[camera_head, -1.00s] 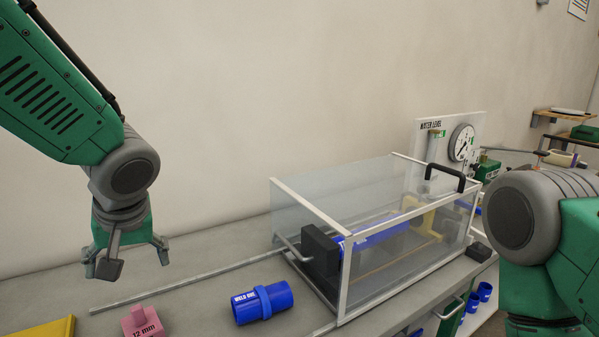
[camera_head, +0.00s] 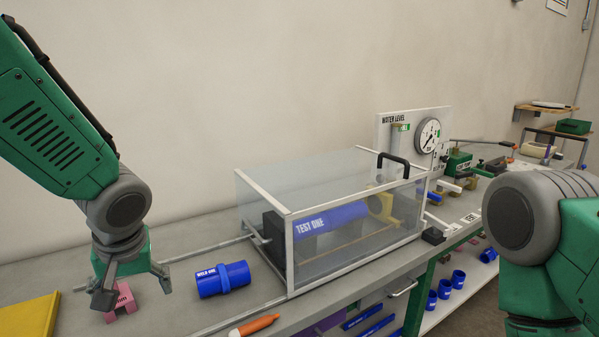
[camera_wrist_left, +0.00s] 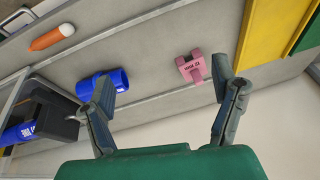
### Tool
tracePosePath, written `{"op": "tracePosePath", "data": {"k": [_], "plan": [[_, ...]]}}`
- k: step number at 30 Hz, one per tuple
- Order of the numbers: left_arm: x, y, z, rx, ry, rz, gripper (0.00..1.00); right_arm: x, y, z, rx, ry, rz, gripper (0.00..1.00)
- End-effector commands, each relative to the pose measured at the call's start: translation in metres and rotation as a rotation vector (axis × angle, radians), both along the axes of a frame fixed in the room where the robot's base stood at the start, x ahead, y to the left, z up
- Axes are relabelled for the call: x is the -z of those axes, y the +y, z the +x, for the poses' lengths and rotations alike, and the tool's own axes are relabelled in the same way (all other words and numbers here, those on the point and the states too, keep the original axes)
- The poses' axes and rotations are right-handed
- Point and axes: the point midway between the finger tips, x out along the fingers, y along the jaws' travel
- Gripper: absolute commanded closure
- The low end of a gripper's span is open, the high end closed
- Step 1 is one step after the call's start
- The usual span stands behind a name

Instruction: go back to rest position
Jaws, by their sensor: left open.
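My left gripper (camera_head: 134,286) is open and empty, fingers pointing down above the left part of the bench. It also shows open in the left wrist view (camera_wrist_left: 163,78), with nothing between its fingers. In the head view, its fingers partly cover a pink block (camera_head: 121,303); the block shows in the left wrist view (camera_wrist_left: 190,68) near one fingertip, apparently lower on the bench. A blue "WELD ONE" coupling (camera_head: 222,279) lies right of the gripper, clear of it in the head view. My right arm shows at the right edge, but its gripper is out of sight.
A clear box (camera_head: 350,257) with a blue "TEST ONE" pipe (camera_head: 333,217) stands mid-bench. A yellow slab (camera_head: 28,318) lies at the left and an orange marker (camera_head: 254,325) at the front. A gauge panel (camera_head: 385,130) stands behind. Blue sleeves (camera_head: 458,280) sit on a lower shelf.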

Motion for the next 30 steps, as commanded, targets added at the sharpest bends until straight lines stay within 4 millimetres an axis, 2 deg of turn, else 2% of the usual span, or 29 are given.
{"op": "tracePosePath", "data": {"k": [8,11,14,15,18,21,24,30], "plan": [[0.081,-0.006,-0.033,0.099,0.094,-0.106,0.2,0.0,0.0,0.0,-0.001,0.0,0.001,0.6],[0.121,-0.012,-0.053,0.146,0.131,-0.153,0.2,0.0,0.0,0.0,-0.001,0.0,0.001,0.6],[0.169,-0.017,-0.084,0.194,0.172,-0.208,0.2,0.0,0.0,0.0,-0.001,0.0,0.001,0.6],[0.19,-0.018,-0.103,0.215,0.189,-0.229,0.2,0.0,0.0,0.0,-0.001,0.0,0.001,0.6],[0.234,-0.016,-0.147,0.26,0.215,-0.259,0.2,0.0,0.0,0.0,-0.001,0.0,0.0,0.6],[0.261,-0.01,-0.183,0.294,0.226,-0.262,0.2,0.0,0.0,0.0,-0.001,0.0,0.0,0.6],[0.28,-0.001,-0.216,0.32,0.24,-0.252,0.2,0.0,0.0,0.0,0.0,0.0,0.0,0.6],[0.303,0.017,-0.274,0.373,0.274,-0.207,0.2,0.0,0.0,0.0,-0.001,0.0,0.0,0.6]]}}
